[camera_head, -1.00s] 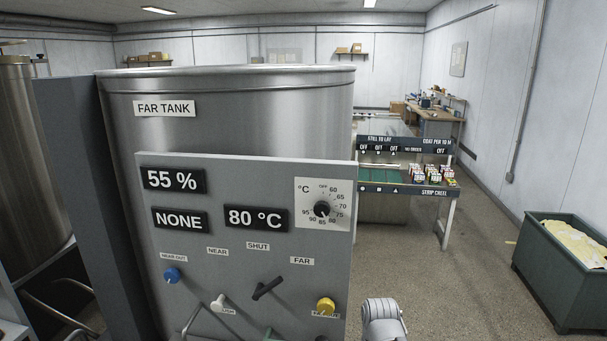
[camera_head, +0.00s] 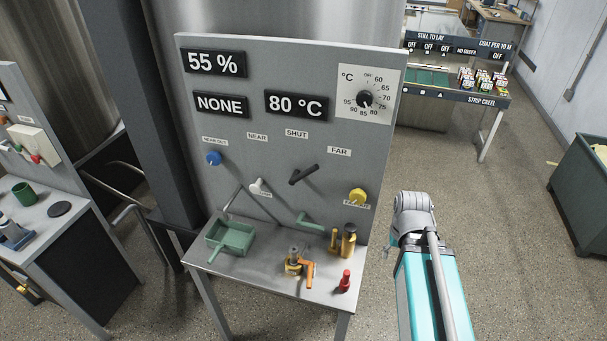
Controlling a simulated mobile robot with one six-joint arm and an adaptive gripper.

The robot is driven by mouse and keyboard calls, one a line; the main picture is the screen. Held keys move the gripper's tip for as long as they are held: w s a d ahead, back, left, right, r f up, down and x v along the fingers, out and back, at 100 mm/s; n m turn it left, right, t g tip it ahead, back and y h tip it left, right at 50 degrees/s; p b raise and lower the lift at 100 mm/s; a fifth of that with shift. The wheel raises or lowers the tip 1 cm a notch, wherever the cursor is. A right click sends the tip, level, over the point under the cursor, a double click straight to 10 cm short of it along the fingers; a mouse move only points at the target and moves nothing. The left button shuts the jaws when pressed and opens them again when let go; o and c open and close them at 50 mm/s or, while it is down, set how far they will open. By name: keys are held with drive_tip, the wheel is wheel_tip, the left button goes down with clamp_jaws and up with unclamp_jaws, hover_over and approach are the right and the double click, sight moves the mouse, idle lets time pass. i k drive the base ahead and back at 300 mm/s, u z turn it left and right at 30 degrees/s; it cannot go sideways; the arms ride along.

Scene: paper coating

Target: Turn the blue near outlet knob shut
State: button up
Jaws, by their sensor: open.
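The blue knob (camera_head: 213,158) sits on the upright grey panel (camera_head: 300,60) at its left side, just under a small label that seems to read "NEAR OUT". The knob is small, and I cannot tell from its marking how far it is turned. Nothing touches it. My arm stands to the right of the panel, well apart from the knob. My gripper does not show in this view.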

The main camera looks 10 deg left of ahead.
sight(214, 158)
drive_tip(key=u, duration=0.95)
drive_tip(key=k, duration=0.55)
drive_tip(key=u, duration=0.3)
drive_tip(key=i, duration=0.5)
